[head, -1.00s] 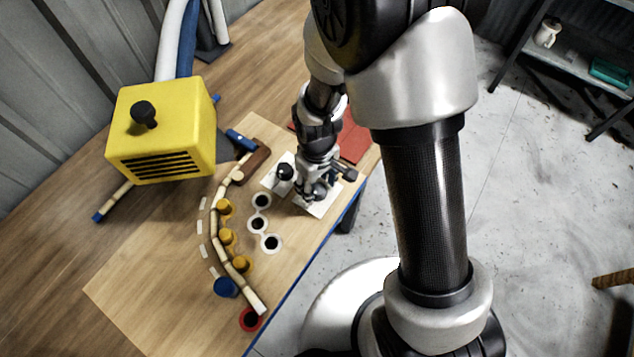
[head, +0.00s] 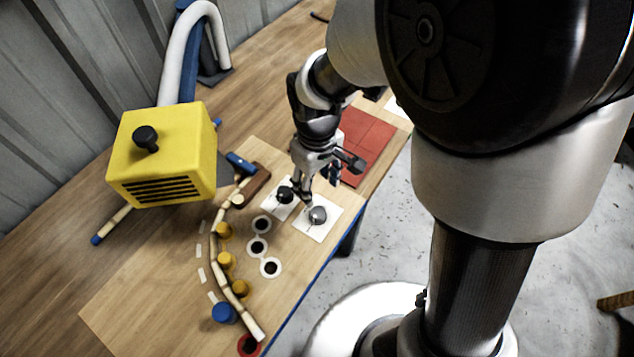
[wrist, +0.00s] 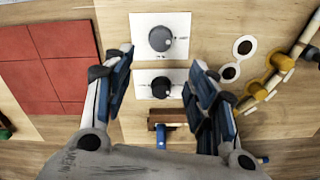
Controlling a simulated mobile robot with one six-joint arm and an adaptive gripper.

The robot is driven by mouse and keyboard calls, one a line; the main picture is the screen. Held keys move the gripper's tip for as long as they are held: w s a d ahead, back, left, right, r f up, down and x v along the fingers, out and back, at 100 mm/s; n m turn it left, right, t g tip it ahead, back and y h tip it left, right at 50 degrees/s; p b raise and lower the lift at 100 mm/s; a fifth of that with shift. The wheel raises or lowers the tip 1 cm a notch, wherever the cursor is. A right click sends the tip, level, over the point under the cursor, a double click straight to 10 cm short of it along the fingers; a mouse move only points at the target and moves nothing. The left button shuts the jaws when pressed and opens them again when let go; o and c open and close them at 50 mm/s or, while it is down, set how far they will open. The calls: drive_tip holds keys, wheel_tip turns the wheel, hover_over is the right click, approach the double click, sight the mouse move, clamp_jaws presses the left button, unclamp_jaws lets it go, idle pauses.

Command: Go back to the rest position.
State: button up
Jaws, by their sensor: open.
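My gripper (head: 318,186) is open and empty above the work board, over two white dial plates. In the wrist view its fingers (wrist: 158,82) stand wide apart on either side of the plates. The grey dial (wrist: 161,39) sits on one plate; it also shows in the head view (head: 318,215). The black dial (wrist: 161,87) sits on the other plate, and in the head view (head: 285,195) it is left of the fingers. Neither dial is between closed fingers.
A bent rattan pole (head: 222,272) curves along yellow pegs (head: 226,261) and a blue peg (head: 224,313). A yellow box (head: 162,155) stands at the left. A red tiled mat (head: 366,145) lies behind the gripper. Empty ringed holes (head: 258,247) lie right of the pegs.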

drive_tip(key=shift+r, duration=0.1)
drive_tip(key=s+d+r+m+t, duration=0.2)
drive_tip(key=s+d+r+m, duration=0.1)
drive_tip(key=s+d+r, duration=0.2)
drive_tip(key=s+d+r+m+t, duration=0.2)
drive_tip(key=s+d+r+m, duration=0.2)
drive_tip(key=s+r, duration=0.5)
wheel_tip(320, 180, up, 3)
drive_tip(key=shift+d+r+m+t, duration=0.2)
drive_tip(key=shift+d+m+t, duration=0.1)
drive_tip(key=shift+d, duration=0.9)
